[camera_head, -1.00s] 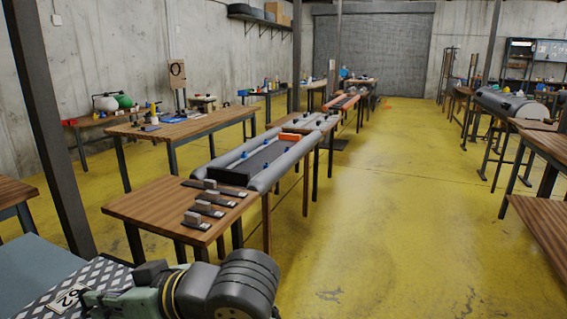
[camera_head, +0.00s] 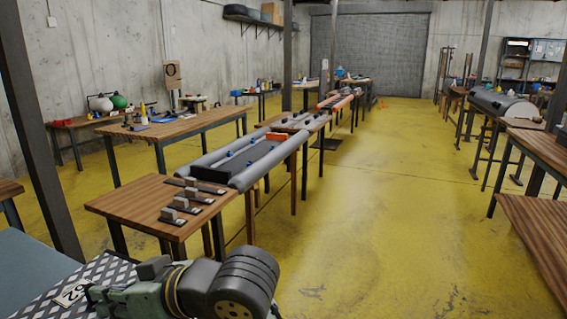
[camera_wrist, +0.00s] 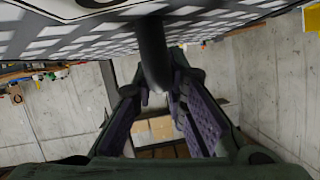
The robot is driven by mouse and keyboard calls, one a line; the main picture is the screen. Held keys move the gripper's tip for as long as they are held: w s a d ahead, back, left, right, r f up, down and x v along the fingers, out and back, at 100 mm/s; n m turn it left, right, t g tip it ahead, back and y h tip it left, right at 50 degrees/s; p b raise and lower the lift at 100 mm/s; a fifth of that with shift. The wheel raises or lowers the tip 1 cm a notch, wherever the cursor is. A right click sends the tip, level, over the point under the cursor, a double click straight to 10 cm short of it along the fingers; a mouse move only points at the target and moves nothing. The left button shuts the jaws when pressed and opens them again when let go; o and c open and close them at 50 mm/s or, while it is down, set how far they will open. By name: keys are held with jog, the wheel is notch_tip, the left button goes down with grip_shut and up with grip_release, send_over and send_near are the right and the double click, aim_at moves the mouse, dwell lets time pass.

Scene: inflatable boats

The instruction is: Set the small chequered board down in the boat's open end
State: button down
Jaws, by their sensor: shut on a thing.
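The small chequered board (camera_head: 50,288), black and white with a "62" tag, shows at the lower left of the head view. In the wrist view the board (camera_wrist: 90,38) spans the top. My gripper (camera_wrist: 158,95) is shut on a dark post that meets the board. In the head view my wrist covers part of the board's right side. The grey inflatable boat (camera_head: 188,167) lies ahead on supports, apart from the board. Its near end is open between the two tube ends, with a dark floor and a black upright panel (camera_head: 210,175) there.
A wooden table (camera_head: 130,202) with several grey blocks on black plates stands before the boat's near end. Another workbench (camera_head: 160,133) is to its left. A steel post (camera_head: 40,130) rises at the left. Yellow floor (camera_head: 350,220) is clear to the right.

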jog(key=w+d+f+m+t+h+b, duration=0.25)
jog(key=w+d+f, duration=0.25)
jog(key=w+f, duration=0.5)
jog(key=w+d+f+m+t+h+b, duration=0.1)
jog(key=w+d+f+m+t, duration=0.35)
jog(key=w+f, duration=0.6)
jog(key=s+d+f+m+h, duration=0.1)
jog(key=d+f, duration=0.4)
jog(key=f, duration=0.3)
jog(key=d+f+m+t+h+b, duration=0.1)
jog(key=d+f+m+h, duration=0.1)
jog(key=d+f, duration=0.3)
jog(key=s+d+f+m+t+h+b, duration=0.1)
jog(key=d+f, duration=0.4)
jog(key=f, duration=0.8)
jog(key=shift+s+d+h, duration=0.3)
jog(key=shift+h, duration=0.45)
jog(key=shift+a, duration=0.1)
